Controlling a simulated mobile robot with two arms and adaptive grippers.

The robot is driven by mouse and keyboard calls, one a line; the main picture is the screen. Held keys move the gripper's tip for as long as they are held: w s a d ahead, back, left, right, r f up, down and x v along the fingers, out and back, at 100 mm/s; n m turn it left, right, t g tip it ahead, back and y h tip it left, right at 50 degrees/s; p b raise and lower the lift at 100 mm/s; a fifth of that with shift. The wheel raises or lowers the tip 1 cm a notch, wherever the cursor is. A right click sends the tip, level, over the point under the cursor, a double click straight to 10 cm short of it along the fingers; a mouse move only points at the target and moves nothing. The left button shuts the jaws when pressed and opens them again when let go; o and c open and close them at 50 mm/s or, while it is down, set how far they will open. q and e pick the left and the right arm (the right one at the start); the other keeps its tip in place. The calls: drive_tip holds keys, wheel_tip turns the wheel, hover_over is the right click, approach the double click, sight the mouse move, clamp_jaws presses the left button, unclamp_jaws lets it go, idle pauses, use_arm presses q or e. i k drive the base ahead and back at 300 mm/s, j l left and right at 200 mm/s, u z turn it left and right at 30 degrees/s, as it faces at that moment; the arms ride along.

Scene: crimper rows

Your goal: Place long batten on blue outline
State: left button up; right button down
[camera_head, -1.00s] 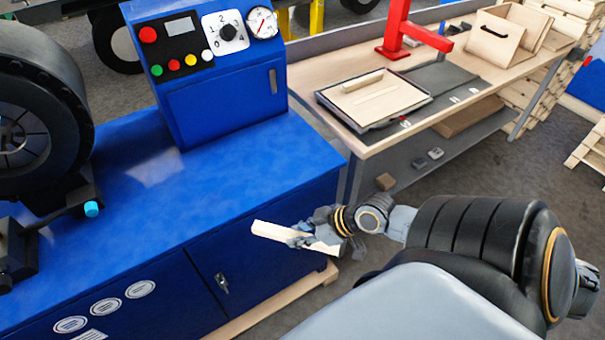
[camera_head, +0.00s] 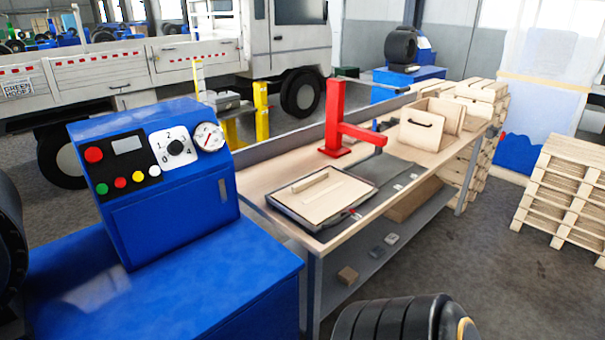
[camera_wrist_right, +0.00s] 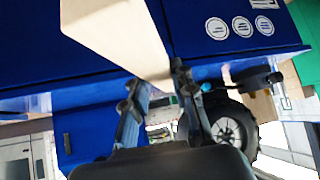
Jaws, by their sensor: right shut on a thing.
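A long pale wooden batten (camera_wrist_right: 118,35) fills the upper left of the right wrist view. My right gripper (camera_wrist_right: 158,82) is shut on its near end, and the batten sticks out away from the fingers. In the head view only a black part of my right arm shows at the bottom edge; the gripper and held batten are out of that picture. A dark-rimmed tray (camera_head: 294,212) lies on the workbench, with a pale board (camera_head: 325,202) in it and a thin wooden strip (camera_head: 311,184) on the board. I cannot make out a blue outline. My left gripper is not in view.
A blue machine cabinet (camera_head: 185,275) with a control box (camera_head: 160,215) stands left of the workbench (camera_head: 262,178). A red post (camera_head: 334,115) rises behind the tray. A wooden box (camera_head: 420,138) stands at the far end, with pallets (camera_head: 565,195) at the right. Floor right of the bench is clear.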

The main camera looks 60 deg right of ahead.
sight(324, 192)
drive_tip(key=l+u, duration=0.3)
drive_tip(key=k+l+u, duration=0.3)
drive_tip(key=l, duration=0.15)
drive_tip(key=k+l, duration=0.15)
drive_tip(key=l, duration=0.25)
drive_tip(key=k+l+u, duration=0.1)
drive_tip(key=l, duration=0.3)
drive_tip(key=k+l+u, duration=0.1)
drive_tip(key=l, duration=0.3)
drive_tip(key=k+l, duration=0.2)
drive_tip(key=l, duration=0.15)
drive_tip(key=k+l+u, duration=0.1)
drive_tip(key=l, duration=0.3)
drive_tip(key=k+l, duration=0.2)
drive_tip(key=l, duration=0.15)
drive_tip(key=l+u, duration=0.05)
